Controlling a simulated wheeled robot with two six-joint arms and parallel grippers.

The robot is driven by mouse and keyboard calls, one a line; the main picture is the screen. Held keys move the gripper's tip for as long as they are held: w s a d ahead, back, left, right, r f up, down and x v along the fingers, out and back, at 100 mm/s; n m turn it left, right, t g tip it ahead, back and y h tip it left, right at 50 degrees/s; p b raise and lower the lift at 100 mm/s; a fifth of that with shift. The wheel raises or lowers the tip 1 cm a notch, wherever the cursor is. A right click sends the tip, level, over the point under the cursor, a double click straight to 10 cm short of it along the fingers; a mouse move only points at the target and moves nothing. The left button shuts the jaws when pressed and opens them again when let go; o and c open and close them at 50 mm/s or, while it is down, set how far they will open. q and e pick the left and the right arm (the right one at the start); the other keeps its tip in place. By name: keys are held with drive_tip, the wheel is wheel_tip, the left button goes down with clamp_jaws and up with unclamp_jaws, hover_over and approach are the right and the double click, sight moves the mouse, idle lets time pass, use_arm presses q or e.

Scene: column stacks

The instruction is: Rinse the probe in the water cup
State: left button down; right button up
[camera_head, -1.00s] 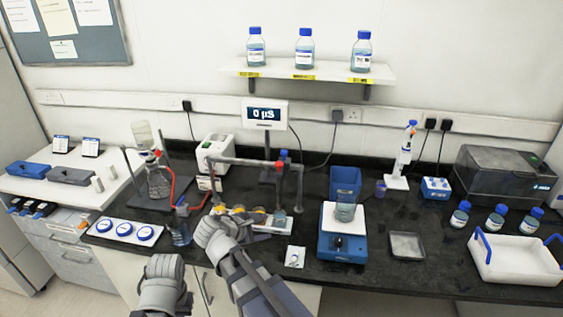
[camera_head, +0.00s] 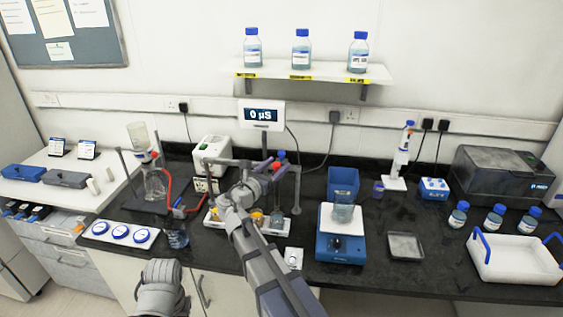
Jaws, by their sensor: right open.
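The probe (camera_head: 281,156) is a slim upright piece with a blue top, at the stand's crossbar above the tray. A small clear cup (camera_head: 278,217), which looks like the water cup, stands below it at the right end of a white tray (camera_head: 268,230). Amber cups (camera_head: 257,217) stand to its left, partly behind my arm. My right gripper (camera_head: 269,167) is open beside the probe's upper part, near a red knob; I cannot tell whether it touches. My left arm is low at the front, its gripper not visible.
A grey stand frame (camera_head: 298,190) surrounds the tray. The meter display (camera_head: 262,114) behind reads 0 µS. A blue balance (camera_head: 340,248) with a beaker (camera_head: 343,211) stands right. A flask (camera_head: 176,235) and red tubing are left. The front right bench is partly clear.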

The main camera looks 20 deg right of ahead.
drive_tip(key=shift+x, duration=1.7)
drive_tip(key=shift+c, duration=0.3)
clamp_jaws()
